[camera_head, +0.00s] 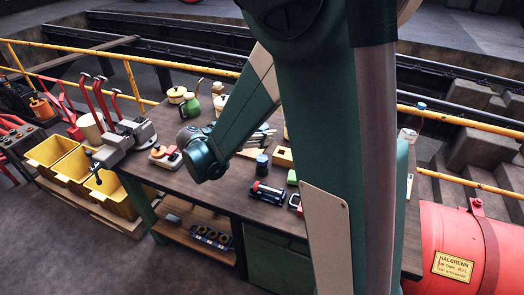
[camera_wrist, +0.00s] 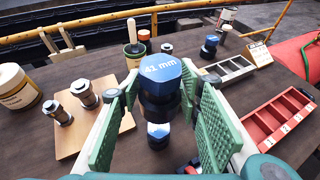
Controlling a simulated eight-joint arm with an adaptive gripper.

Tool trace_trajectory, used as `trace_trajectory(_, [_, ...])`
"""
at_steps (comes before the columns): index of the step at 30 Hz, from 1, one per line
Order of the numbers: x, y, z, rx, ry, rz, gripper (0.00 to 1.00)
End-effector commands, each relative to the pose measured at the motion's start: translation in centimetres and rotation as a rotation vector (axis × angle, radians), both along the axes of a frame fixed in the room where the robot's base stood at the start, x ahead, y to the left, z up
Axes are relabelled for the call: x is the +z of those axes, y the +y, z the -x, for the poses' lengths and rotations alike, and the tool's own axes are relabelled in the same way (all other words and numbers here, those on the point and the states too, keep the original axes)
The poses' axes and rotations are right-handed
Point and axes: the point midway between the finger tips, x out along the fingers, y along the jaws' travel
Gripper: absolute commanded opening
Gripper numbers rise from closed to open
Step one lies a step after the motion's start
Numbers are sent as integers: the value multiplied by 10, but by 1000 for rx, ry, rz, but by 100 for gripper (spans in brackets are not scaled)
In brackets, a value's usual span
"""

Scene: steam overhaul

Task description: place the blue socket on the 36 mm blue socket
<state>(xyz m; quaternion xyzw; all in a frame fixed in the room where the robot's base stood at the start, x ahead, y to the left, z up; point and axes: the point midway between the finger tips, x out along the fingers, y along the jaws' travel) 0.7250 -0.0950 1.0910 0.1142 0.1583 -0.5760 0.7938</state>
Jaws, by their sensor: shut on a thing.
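A dark socket with a blue top marked "41 mm" (camera_wrist: 161,69) stands upright between the green pads of my gripper (camera_wrist: 160,98) in the wrist view. My gripper is shut on it. Just below it, in line with it, is a dark part with a pale blue-white band (camera_wrist: 158,130); I cannot tell whether this is a separate socket or whether the two touch. No "36 mm" mark is readable. Another dark socket with a blue top (camera_wrist: 210,45) stands apart at the back right. In the head view my arm hides my fingers; a dark blue-topped piece (camera_head: 262,162) stands on the bench.
A wooden board (camera_wrist: 88,128) with metal fittings lies left, beside a cream tub (camera_wrist: 16,88). A grey compartment tray (camera_wrist: 228,69) and a red one (camera_wrist: 276,122) lie right. A vise (camera_head: 125,140) is at the bench's left end. Bare bench shows between the trays.

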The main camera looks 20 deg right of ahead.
Motion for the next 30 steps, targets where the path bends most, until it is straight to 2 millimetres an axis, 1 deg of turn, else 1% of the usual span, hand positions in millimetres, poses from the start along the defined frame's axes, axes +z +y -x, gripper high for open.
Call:
trace_trajectory(3, [-16,0,-1,0,0,1,11])
trace_trajectory(9, [-33,0,0,0,0,1,11])
trace_trajectory(23, [-36,0,0,0,0,1,11])
trace_trajectory(26, [-42,0,0,0,0,1,11])
trace_trajectory(30, [-54,0,-1,0,0,1,11])
